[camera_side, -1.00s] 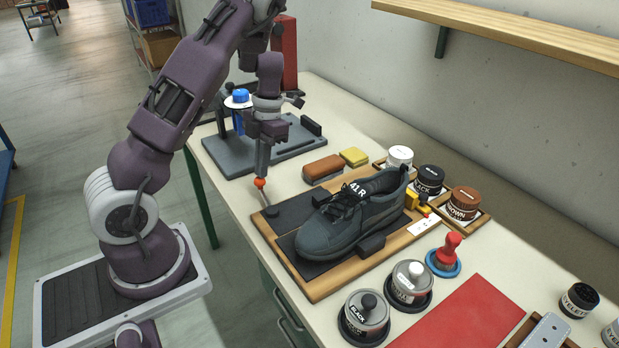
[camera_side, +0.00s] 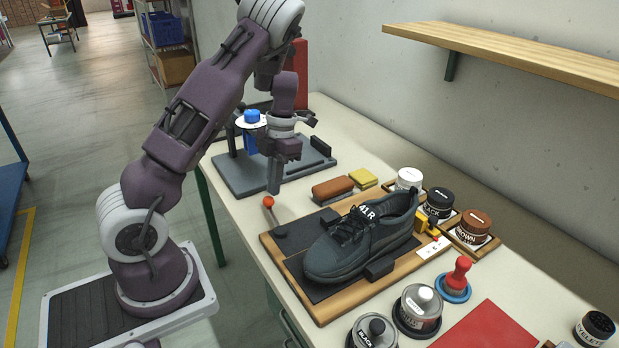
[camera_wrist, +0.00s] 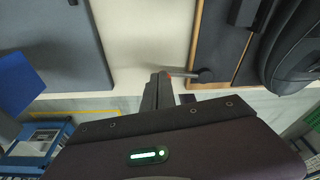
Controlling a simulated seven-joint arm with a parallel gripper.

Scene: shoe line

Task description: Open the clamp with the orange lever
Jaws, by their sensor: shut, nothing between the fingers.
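A dark shoe (camera_side: 362,240) marked 41 R lies on the board.
A grey fixture (camera_side: 235,178) stands behind my gripper. A brown brush (camera_side: 332,188) and yellow sponge (camera_side: 364,178) lie behind the board. A yellow part (camera_side: 428,226) sits by the shoe's heel. Jars and a red-handled tool (camera_side: 458,272) stand to the right.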

